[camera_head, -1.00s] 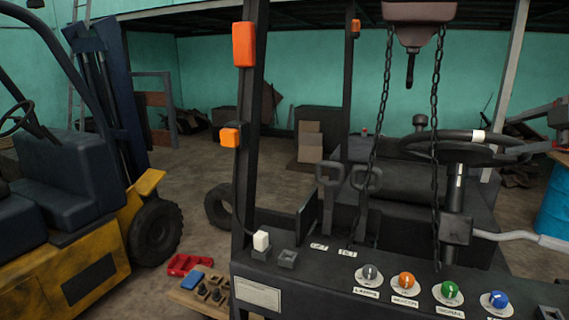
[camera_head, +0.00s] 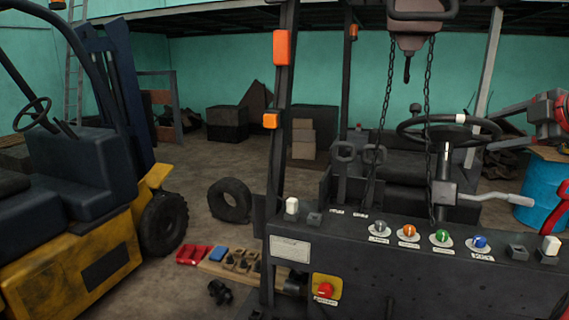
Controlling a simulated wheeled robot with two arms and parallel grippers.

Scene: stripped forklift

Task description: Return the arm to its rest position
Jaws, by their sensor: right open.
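My right gripper (camera_head: 493,131) is at the right edge of the view, red and grey, beyond the steering wheel (camera_head: 448,130) as seen in the picture. My left gripper is not in view.
The stripped forklift's dark panel (camera_head: 400,275) fills the front, with coloured knobs, white-capped switches and a red button (camera_head: 325,289). Chains (camera_head: 387,95) hang above it. A yellow forklift (camera_head: 80,250) stands left.

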